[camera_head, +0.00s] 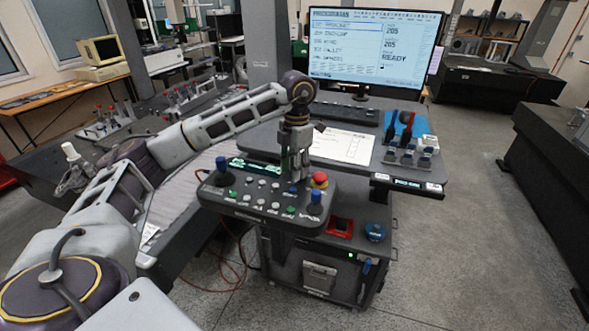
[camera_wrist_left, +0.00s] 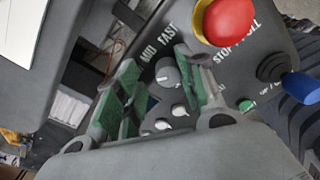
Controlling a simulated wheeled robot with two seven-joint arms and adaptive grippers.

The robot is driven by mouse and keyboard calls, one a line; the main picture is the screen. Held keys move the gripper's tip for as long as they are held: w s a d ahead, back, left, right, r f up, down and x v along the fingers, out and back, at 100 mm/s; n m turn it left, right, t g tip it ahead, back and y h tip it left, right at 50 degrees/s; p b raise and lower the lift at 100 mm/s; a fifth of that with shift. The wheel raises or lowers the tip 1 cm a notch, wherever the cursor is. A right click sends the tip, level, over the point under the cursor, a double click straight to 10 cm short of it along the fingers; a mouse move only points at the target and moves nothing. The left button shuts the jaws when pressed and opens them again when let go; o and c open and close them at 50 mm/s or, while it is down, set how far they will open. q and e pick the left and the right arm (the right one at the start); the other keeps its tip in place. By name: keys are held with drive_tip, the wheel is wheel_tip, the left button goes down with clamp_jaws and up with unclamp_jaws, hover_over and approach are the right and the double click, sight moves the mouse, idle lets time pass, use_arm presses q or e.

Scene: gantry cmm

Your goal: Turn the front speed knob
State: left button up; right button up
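The control panel (camera_head: 262,219) has a joystick at each end, a red stop button (camera_head: 319,180) and several small buttons. My left gripper (camera_head: 297,172) points down over the panel's back edge, left of the stop button. In the left wrist view its two green-padded fingers (camera_wrist_left: 158,92) are spread apart. A round grey knob (camera_wrist_left: 167,73), beside the lettering "MID FAST", shows between and beyond the fingertips, nearer the right finger. I cannot tell whether a finger touches it. In the head view the gripper hides the knob. My right gripper is not in view.
In the left wrist view the red stop button (camera_wrist_left: 228,20) and a blue-topped joystick (camera_wrist_left: 299,87) lie right of the fingers. Behind the panel stand a desk with a paper sheet (camera_head: 342,146), a keyboard (camera_head: 343,114) and a monitor (camera_head: 374,45). Open floor lies to the right.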

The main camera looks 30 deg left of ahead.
use_arm(q)
drive_tip(key=shift+t, duration=0.3)
drive_tip(key=r, duration=0.4)
drive_tip(key=w+r, duration=0.1)
drive_tip(key=r, duration=0.1)
drive_tip(key=shift+d, duration=0.2)
drive_tip(key=s+r, duration=0.1)
drive_tip(key=s+d+r, duration=0.1)
drive_tip(key=shift+s+r, duration=0.15)
drive_tip(key=shift+r, duration=0.2)
drive_tip(key=r, duration=0.2)
drive_tip(key=w+r, duration=0.1)
drive_tip(key=shift+a+r, duration=0.15)
drive_tip(key=shift+a, duration=0.2)
drive_tip(key=shift+s+d, duration=0.1)
